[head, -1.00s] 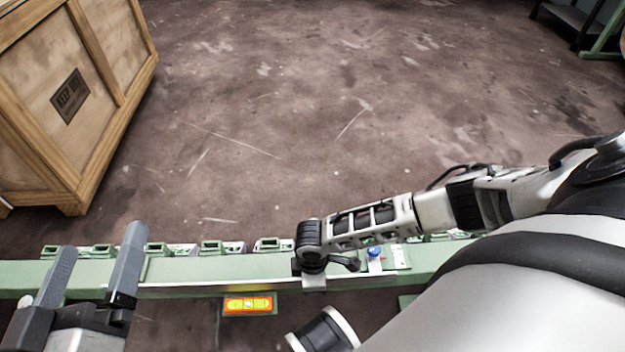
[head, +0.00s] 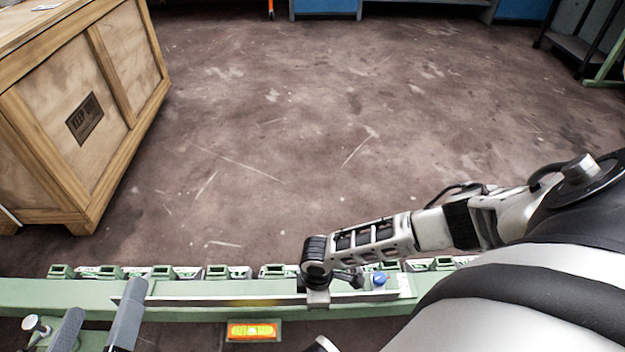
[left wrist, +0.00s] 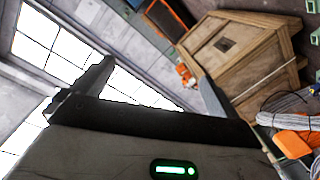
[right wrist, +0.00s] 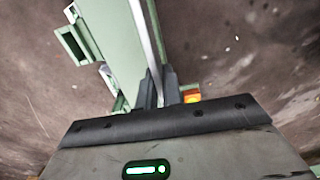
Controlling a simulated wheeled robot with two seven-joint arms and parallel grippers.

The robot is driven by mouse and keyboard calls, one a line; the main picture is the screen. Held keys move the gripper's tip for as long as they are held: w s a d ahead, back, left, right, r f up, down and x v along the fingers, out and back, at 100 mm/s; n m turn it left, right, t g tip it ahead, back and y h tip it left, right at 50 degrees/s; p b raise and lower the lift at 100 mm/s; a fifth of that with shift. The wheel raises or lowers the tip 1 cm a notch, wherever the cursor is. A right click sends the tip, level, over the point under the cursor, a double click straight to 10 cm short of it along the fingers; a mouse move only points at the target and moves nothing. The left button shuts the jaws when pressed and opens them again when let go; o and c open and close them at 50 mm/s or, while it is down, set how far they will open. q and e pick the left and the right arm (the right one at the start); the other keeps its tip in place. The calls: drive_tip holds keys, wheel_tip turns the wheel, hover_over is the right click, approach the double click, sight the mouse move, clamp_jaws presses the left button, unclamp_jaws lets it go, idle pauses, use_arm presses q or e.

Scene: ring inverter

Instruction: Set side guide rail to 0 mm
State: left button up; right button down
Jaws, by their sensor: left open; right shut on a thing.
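The side guide rail (head: 225,300) is a thin metal strip along the near side of the green beam (head: 60,292). My right gripper (head: 318,298) is at the rail, mostly hidden under its wrist in the head view. In the right wrist view its fingers (right wrist: 158,92) are shut on the rail (right wrist: 150,40). A blue knob (head: 380,279) and a dark lever (head: 350,277) sit just right of it. My left gripper (head: 104,300) is open and empty at the left, near the beam. In the left wrist view its fingers (left wrist: 155,80) are spread with nothing between them.
An orange-yellow indicator (head: 253,330) sits below the beam; its reading is too small to tell. Several green brackets (head: 162,272) line the beam's far side. A silver knob (head: 36,326) is at lower left. A wooden crate (head: 100,120) stands beyond, with open floor to its right.

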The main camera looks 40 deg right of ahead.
drive_tip(key=c, duration=1.6)
unclamp_jaws()
drive_tip(key=shift+w+d, duration=0.2)
drive_tip(key=shift+w, duration=0.05)
use_arm(q)
drive_tip(key=shift+w+r, duration=0.2)
use_arm(e)
drive_tip(key=shift+o, duration=0.2)
use_arm(q)
drive_tip(key=shift+r, duration=0.1)
use_arm(e)
drive_tip(key=shift+r+p, duration=0.35)
drive_tip(key=shift+r, duration=0.1)
use_arm(q)
drive_tip(key=shift+s+a+f+m+g+y+p, duration=0.1)
drive_tip(key=shift+a+f+m+g+y+p, duration=0.4)
drive_tip(key=shift+p, duration=0.8)
drive_tip(key=shift+s+a+f+m+g+y+p, duration=0.1)
drive_tip(key=shift+a+f+m+g+y+p, duration=0.15)
drive_tip(key=shift+f+y+p, duration=0.7)
drive_tip(key=shift+s+a+f+m+g+y+p, duration=0.1)
drive_tip(key=shift+a+f+m+g+p, duration=0.3)
drive_tip(key=shift+p, duration=1.25)
use_arm(e)
wheel_tip(320, 180, up, 15)
use_arm(q)
drive_tip(key=shift+d+r, duration=0.1)
